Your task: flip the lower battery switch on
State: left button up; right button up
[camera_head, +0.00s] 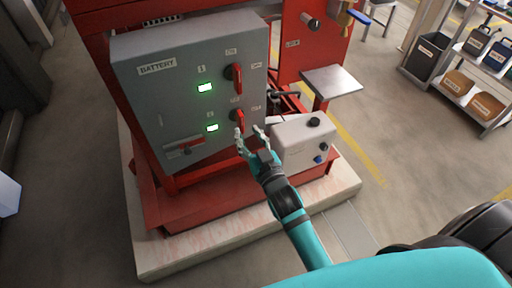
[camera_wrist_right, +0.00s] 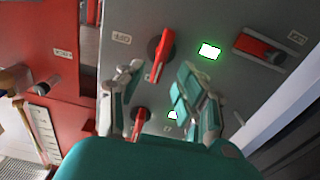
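The grey battery box (camera_head: 150,95) carries two red rotary switches on its right part. The lower battery switch (camera_head: 239,115) sits to the right of a lit green display (camera_head: 212,128). The upper switch (camera_head: 234,74) is above it, near another lit display (camera_head: 205,87). My right gripper (camera_head: 248,130) is open and empty, its fingertips just in front of and below the lower switch. In the wrist view, which looks turned over, the lower switch (camera_wrist_right: 161,55) shows between and beyond the spread fingers (camera_wrist_right: 160,70); contact cannot be told. My left gripper is not in view.
A light-coloured box (camera_head: 302,142) with dark knobs stands right of my right gripper. A red handle (camera_head: 185,149) is low on the battery box. A metal plate (camera_head: 332,81) juts out at the right. Shelves with bins (camera_head: 470,85) stand farther right.

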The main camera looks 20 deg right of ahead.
jog(key=s, duration=0.6)
jog(key=shift+d, duration=0.1)
jog(key=s+a+f+g, duration=0.1)
jog(key=s+f+g, duration=0.25)
jog(key=f, duration=0.85)
jog(key=s+f+n+g, duration=0.1)
jog(key=s+f+g, duration=0.3)
jog(key=f, duration=0.7)
jog(key=s+a+f+g, duration=0.15)
jog(key=s+f, duration=0.35)
jog(key=f, duration=0.7)
jog(key=s+d+f+g, duration=0.2)
jog(key=s+f, duration=0.3)
jog(key=s, duration=0.4)
jog(key=s+d+f+g, duration=0.3)
jog(key=s+f, duration=0.2)
jog(key=s, duration=0.3)
jog(key=s+d+f+g, duration=0.3)
jog(key=s+f, duration=0.3)
jog(key=s, duration=0.3)
jog(key=shift+s+d+n+h+p, duration=0.3)
jog(key=shift+s+d+n+p, duration=0.05)
jog(key=shift+n+p, duration=0.05)
